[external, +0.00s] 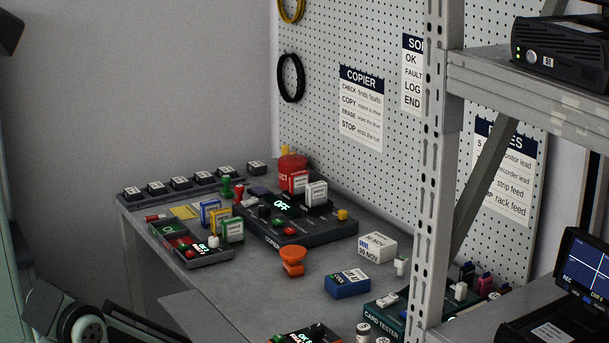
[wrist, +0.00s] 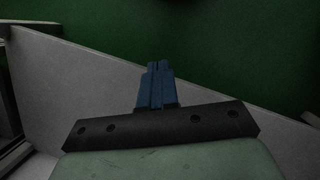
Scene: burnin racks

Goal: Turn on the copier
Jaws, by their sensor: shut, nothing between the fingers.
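The copier (external: 325,228) is a dark box on the grey bench in the external view. Its small screen shows green letters that read OFF. Red and white cards stand upright in its back part, and small knobs and a yellow button sit on its top. Its power control cannot be singled out at this size. My gripper (wrist: 157,66) shows in the wrist view with its blue fingers together and nothing between them. The copier is not in the wrist view. My gripper's fingers cannot be made out in the external view.
An orange knob-shaped object (external: 292,261) and a blue box (external: 347,284) stand in front of the copier. A metal rack post (external: 437,170) rises at right. The wrist view shows a pale slanted edge against dark green.

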